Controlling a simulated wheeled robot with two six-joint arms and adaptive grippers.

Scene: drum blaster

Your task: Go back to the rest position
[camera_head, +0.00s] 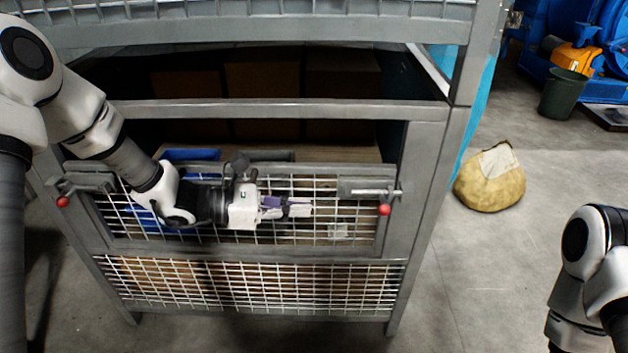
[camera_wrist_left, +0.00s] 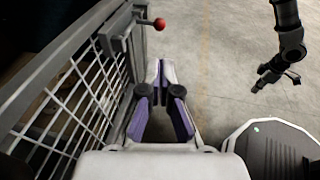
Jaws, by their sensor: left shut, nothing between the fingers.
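My left gripper (camera_head: 300,208) is shut and empty. It is in front of the mesh gate (camera_head: 330,240) of a grey metal cage, pointing right. In the left wrist view its purple-lined fingers (camera_wrist_left: 160,72) meet at the tips beside the mesh, with the floor beyond. My right arm shows at the lower right of the head view, but its gripper is out of that picture. In the left wrist view, part of a dark arm shows at the upper right, and I cannot tell its jaw state.
The cage gate has latches with red knobs at the left (camera_head: 62,202) and right (camera_head: 384,210). Blue bins (camera_head: 190,155) are inside the cage. A yellowish sack (camera_head: 490,185) lies on the floor at right. A dark bin (camera_head: 563,93) stands farther back. The floor between is clear.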

